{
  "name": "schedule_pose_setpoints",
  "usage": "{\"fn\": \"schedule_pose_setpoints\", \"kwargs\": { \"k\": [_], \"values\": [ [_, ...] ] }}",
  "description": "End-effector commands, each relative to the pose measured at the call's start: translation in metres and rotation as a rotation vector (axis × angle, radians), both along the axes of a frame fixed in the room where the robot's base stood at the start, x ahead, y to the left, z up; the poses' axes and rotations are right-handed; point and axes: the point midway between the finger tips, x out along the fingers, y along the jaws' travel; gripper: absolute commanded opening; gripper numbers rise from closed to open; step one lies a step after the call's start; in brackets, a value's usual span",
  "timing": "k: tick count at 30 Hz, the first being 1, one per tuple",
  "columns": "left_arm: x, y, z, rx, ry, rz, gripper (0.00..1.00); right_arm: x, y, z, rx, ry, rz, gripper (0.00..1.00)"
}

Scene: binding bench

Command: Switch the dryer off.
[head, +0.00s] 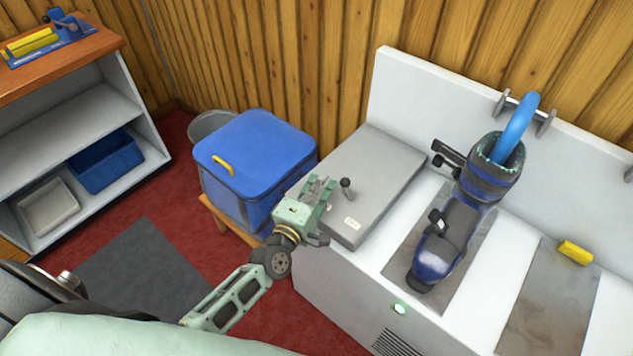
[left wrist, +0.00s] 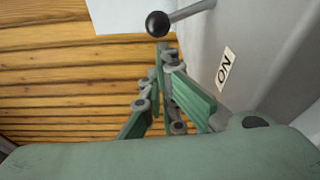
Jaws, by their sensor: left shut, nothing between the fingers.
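The dryer is a white bench unit (head: 340,290) with a grey control box (head: 385,170) on its left end. A lever with a black ball knob (head: 346,183) stands on the box, and it also shows in the left wrist view (left wrist: 158,24). A small label (head: 351,223) lies nearer the front; in the left wrist view the label (left wrist: 225,70) reads ON. A small green lamp (head: 399,308) glows on the bench front. My left gripper (head: 322,186) is shut and empty, just left of the knob. I cannot tell if they touch. My right gripper is out of view.
A dark blue boot (head: 445,240) with a blue hose (head: 516,125) in its top stands on the bench. A yellow block (head: 576,252) lies to its right. A blue box (head: 255,145) stands left of the bench. A shelf unit (head: 85,110) is further left.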

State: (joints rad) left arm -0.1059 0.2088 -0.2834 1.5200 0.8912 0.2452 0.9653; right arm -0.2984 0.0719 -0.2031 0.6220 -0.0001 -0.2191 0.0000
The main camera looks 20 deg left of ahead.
Motion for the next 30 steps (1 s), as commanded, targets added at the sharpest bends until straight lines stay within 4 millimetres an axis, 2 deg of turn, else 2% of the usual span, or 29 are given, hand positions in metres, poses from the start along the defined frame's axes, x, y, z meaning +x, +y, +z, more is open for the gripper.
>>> {"fn": "schedule_pose_setpoints", "kwargs": {
  "k": [12,30],
  "values": [
    [-0.001,-0.003,0.004,0.044,-0.017,0.000,0.00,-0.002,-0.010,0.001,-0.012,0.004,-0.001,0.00],
    [-0.004,-0.010,0.010,0.141,-0.052,-0.001,0.00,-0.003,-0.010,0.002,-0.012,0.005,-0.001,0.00]
  ]
}}
